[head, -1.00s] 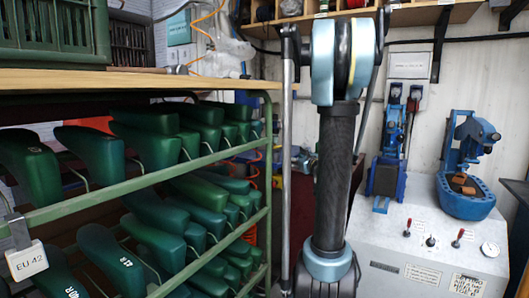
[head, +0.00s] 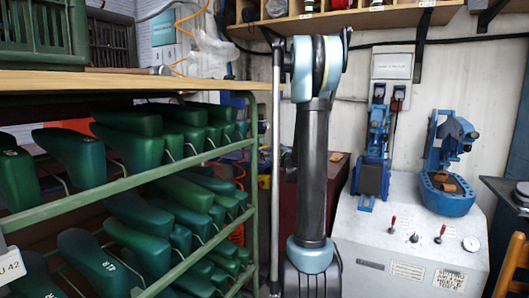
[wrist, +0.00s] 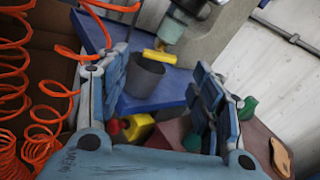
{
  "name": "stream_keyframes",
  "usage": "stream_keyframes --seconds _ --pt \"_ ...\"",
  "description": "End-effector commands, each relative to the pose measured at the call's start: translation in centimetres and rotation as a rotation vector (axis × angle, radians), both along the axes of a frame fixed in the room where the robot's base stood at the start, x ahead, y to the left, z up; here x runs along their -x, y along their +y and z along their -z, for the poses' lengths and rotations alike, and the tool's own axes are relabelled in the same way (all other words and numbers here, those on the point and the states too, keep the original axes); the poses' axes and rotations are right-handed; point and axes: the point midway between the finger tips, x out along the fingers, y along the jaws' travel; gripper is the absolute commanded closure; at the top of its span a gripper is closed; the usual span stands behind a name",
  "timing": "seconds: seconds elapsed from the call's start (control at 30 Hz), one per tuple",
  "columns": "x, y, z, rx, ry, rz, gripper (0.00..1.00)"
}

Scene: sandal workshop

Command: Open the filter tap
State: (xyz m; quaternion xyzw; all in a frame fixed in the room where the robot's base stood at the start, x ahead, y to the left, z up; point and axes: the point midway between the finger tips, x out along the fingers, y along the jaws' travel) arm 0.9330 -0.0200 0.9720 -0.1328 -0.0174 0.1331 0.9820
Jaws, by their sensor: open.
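In the wrist view a yellow lever-like handle (wrist: 160,56) sits below a grey-green metal body (wrist: 173,28), which looks like the filter tap. A dark grey cup (wrist: 144,78) is just beneath it, by a blue surface (wrist: 165,104). My gripper (wrist: 158,66) is open, its two blue-grey fingers on either side of the cup and handle in the picture. No contact with the handle shows. In the head view my arm stands upright in the middle. My gripper and the tap cannot be made out there.
Coiled orange hoses (wrist: 38,95) hang left of my gripper. A yellow and red item (wrist: 130,127) lies beyond the fingers. In the head view a green rack (head: 200,162) of shoe lasts fills the left. A white machine cabinet (head: 400,225) stands right, with an orange chair (head: 515,265) at the edge.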

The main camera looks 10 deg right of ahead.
Motion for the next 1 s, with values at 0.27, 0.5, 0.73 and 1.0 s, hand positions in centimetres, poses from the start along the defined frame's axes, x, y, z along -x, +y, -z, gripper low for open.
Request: stream_keyframes --seconds 0.27,0.5,0.73,1.0 --pt "-3.7 1.1 0.0 0.0 0.0 -0.001 0.4" --pt "-4.8 1.4 0.0 0.0 0.0 -0.001 0.4" --pt "-4.8 1.4 0.0 0.0 0.0 0.0 0.4" --pt "-4.8 1.4 0.0 0.0 0.0 0.0 0.84"
